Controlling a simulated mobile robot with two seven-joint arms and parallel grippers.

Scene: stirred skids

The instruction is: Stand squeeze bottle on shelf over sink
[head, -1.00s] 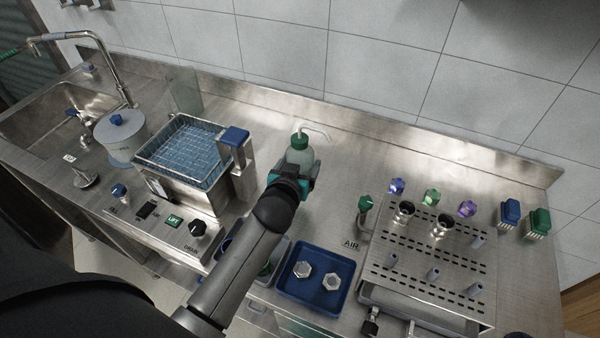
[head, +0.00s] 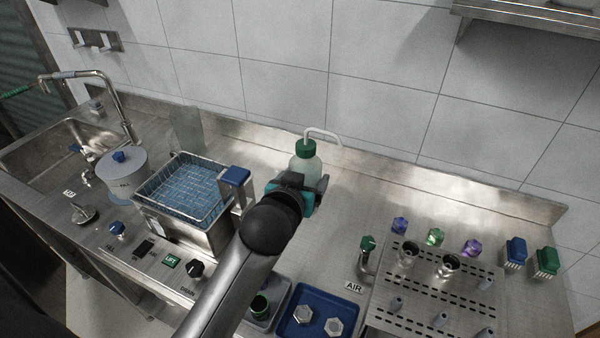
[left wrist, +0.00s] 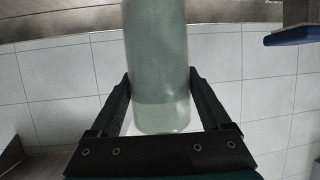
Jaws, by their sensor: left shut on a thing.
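The squeeze bottle (head: 306,165) is translucent pale green with a green cap and a bent white spout. My left gripper (head: 302,186) is shut around its body and holds it upright, seemingly above the counter. In the left wrist view the bottle (left wrist: 158,70) sits between both fingers (left wrist: 160,90); its cap is out of that frame. A steel shelf (head: 530,18) shows on the wall at the upper right, only partly in frame. The sink (head: 50,148) is at the far left. My right gripper is not in view.
Left of the bottle stand a wire basket bath (head: 190,225) with a blue-topped post (head: 236,178) and a lidded grey pot (head: 122,175). A blue tray (head: 300,327), a perforated rack (head: 440,290) and brushes (head: 545,262) are at the right. The counter behind the bottle is clear.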

